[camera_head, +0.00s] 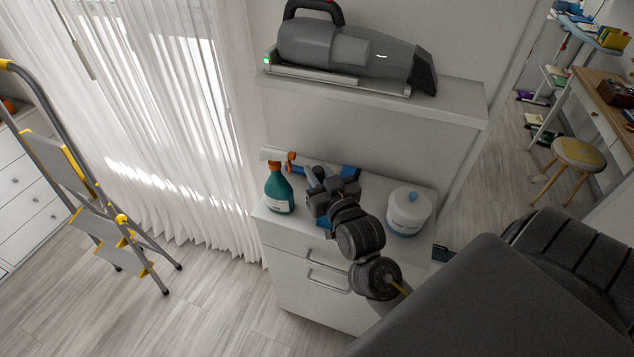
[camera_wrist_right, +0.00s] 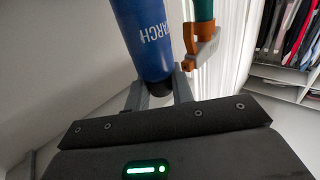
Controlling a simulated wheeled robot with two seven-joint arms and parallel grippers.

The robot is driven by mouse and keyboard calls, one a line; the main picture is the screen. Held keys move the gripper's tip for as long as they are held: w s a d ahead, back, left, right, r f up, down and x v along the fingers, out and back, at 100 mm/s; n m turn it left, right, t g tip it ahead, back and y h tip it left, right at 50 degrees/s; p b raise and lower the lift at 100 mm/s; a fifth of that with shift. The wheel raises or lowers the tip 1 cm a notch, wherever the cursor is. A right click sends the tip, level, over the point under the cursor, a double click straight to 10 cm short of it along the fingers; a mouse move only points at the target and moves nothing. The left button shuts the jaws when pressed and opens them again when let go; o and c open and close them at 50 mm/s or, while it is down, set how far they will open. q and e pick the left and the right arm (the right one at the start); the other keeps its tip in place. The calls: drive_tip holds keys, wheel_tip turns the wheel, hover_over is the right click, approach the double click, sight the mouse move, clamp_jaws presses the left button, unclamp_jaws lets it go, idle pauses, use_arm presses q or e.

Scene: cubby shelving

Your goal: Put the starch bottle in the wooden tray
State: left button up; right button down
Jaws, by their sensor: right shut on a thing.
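The starch bottle (camera_wrist_right: 150,38) is blue with white lettering ending in "ARCH" in the right wrist view. My right gripper (camera_wrist_right: 160,92) is shut on it near its dark end. In the head view my right gripper (camera_head: 318,180) is over the lower cabinet top, and only blue parts (camera_head: 350,171) show around it, the rest being hidden by the gripper. A brown wooden tray-like box (camera_head: 614,93) sits on the desk at the far right, partly cut off by the picture edge. My left gripper is not in view.
A green spray bottle with an orange trigger (camera_head: 278,190) stands just left of my right gripper. A white tub (camera_head: 408,211) stands to its right. A handheld vacuum (camera_head: 350,50) lies on the shelf (camera_head: 450,97) above. A stool (camera_head: 578,153) stands by the desk (camera_head: 590,105); a stepladder (camera_head: 85,200) is left.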

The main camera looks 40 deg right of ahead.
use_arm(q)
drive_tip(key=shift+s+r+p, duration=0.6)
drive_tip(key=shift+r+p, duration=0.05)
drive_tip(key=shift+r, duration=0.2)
use_arm(e)
drive_tip(key=w+d+f, duration=0.2)
drive_tip(key=w+f, duration=0.2)
drive_tip(key=f, duration=0.5)
drive_tip(key=shift+w, duration=0.3)
drive_tip(key=shift+f, duration=0.15)
drive_tip(key=c, duration=1.2)
unclamp_jaws()
